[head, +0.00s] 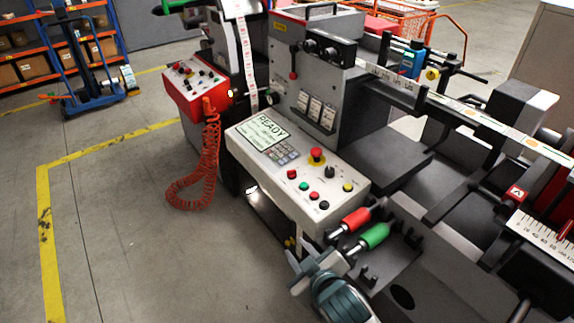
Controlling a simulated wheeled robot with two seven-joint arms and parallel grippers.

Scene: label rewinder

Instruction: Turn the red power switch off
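The light-grey control panel (262,173) has a READY screen, a keypad, a red mushroom button (316,154) on a yellow base, and several red, green, black and yellow buttons. A red-handled lever (293,74) is on the grey cabinet above it. I cannot tell for certain which red control is the power switch. My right gripper (312,258) is at the bottom centre, in front of and below the panel, apart from its buttons. Its fingers are seen from above and their gap is unclear. My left gripper is not in view.
Red-handled (355,220) and green-handled (374,235) tools lie in a dark rack close to my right gripper. A red control box (197,92) with a coiled red cable stands at left. Machine rails (440,105) extend right.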

